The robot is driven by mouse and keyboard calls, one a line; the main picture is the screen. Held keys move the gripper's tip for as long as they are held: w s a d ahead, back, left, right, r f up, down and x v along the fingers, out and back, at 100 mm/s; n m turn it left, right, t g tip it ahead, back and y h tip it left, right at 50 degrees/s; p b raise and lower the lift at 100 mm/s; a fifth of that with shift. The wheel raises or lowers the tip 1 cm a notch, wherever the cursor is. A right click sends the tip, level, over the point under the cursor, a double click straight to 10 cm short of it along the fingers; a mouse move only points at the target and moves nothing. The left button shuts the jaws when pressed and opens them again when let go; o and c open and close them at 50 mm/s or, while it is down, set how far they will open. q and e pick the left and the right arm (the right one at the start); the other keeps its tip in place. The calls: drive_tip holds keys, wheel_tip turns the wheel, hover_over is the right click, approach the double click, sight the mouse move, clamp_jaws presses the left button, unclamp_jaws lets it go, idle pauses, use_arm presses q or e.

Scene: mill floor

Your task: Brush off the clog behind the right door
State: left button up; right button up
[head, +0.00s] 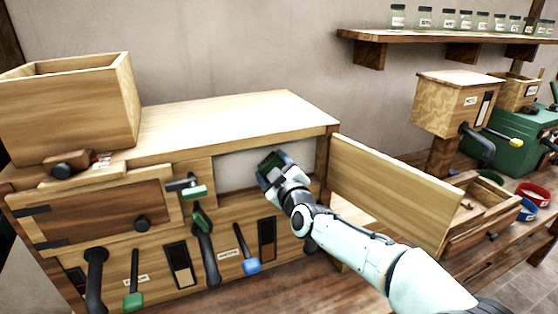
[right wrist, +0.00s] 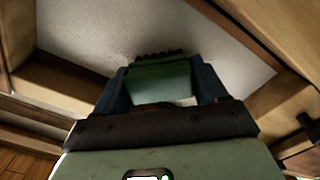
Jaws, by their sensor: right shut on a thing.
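The right door (head: 395,190) of the wooden mill cabinet (head: 230,125) stands wide open, swung out to the right. Behind it is an opening with a pale surface (head: 235,170), which also fills the upper part of the right wrist view (right wrist: 90,35). My right gripper (head: 274,164) is at this opening, shut on a green block with dark bristle-like tufts, seemingly a brush (right wrist: 158,70). The tufts point toward the pale surface; I cannot tell whether they touch it. No separate clog can be made out. My left gripper is not in view.
The closed left door (head: 105,215) has a dark knob. Levers with green and blue ends (head: 250,266) stick out below the opening. A wooden hopper box (head: 70,105) stands on the cabinet's left. An open drawer (head: 490,215) is beyond the right door. Jars line a shelf (head: 450,36).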

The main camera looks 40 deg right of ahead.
drive_tip(key=shift+w+a+r+p, duration=0.1)
drive_tip(key=shift+w+a+p, duration=0.15)
drive_tip(key=shift+a+p, duration=0.8)
drive_tip(key=shift+w+a+p, duration=0.2)
drive_tip(key=shift+a+p, duration=0.4)
drive_tip(key=shift+a, duration=0.25)
drive_tip(key=shift+w+a+p, duration=0.15)
drive_tip(key=shift+a+p, duration=0.55)
drive_tip(key=shift+a, duration=0.15)
drive_tip(key=shift+w+a+p, duration=0.25)
drive_tip(key=shift+a+p, duration=0.15)
drive_tip(key=shift+a, duration=0.35)
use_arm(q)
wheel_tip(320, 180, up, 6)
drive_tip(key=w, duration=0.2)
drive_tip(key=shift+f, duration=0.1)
use_arm(e)
drive_tip(key=shift+s, duration=0.1)
drive_tip(key=shift+s+a+f+b, duration=0.15)
drive_tip(key=shift+s+f+b, duration=0.1)
drive_tip(key=shift+s+b, duration=0.25)
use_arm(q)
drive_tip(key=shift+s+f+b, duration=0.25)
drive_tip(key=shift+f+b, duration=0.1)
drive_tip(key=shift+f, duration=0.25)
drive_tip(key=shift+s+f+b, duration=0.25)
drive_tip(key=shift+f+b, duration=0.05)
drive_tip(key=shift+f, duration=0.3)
use_arm(e)
drive_tip(key=shift+v, duration=2.45)
